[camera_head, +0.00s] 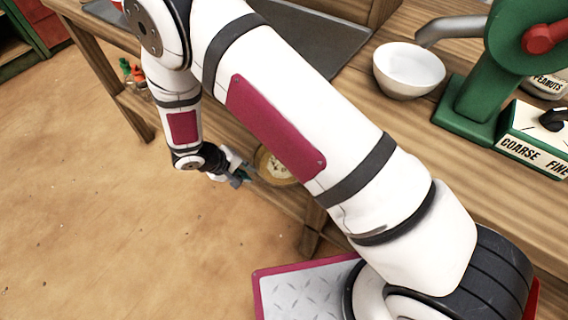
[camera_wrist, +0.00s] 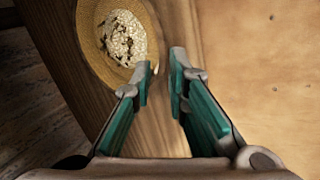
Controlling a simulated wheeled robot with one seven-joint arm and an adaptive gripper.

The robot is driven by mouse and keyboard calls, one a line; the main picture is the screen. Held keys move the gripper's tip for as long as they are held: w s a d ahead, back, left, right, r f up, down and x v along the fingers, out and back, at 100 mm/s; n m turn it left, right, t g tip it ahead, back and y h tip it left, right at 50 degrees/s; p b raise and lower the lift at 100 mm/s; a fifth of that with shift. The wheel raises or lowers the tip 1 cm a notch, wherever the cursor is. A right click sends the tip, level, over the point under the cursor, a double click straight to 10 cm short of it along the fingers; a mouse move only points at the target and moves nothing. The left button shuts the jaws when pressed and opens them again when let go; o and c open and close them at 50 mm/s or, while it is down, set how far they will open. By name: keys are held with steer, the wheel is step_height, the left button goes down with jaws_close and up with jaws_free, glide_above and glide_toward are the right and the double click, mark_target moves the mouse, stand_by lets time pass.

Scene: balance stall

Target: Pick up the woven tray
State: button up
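The woven tray (camera_head: 262,163) is round and tan, with pale and dark bits in its middle. It lies on the lower wooden shelf, partly hidden behind my arm in the head view. In the wrist view the woven tray (camera_wrist: 88,42) fills the upper left and is cut off by the top edge. My gripper (camera_head: 241,178) is just left of the tray in the head view. In the wrist view my gripper (camera_wrist: 160,66) has its fingertips apart, near the tray's right rim. The left fingertip overlaps the rim in the picture; I cannot tell whether they touch.
The wooden counter (camera_head: 480,190) stands above the shelf and holds a white bowl (camera_head: 408,72) and a green grinder (camera_head: 470,100). Small bottles (camera_head: 133,75) stand farther left on the shelf. The tan floor (camera_head: 90,220) in front is clear.

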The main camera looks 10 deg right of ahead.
mark_target(260, 174)
steer(key=b+x, duration=0.1)
steer(key=x, duration=0.4)
steer(key=b+x, duration=0.1)
steer(key=x, duration=0.2)
steer(key=shift+w+f+b, duration=0.15)
steer(key=shift+w+b, duration=0.2)
jaws_close()
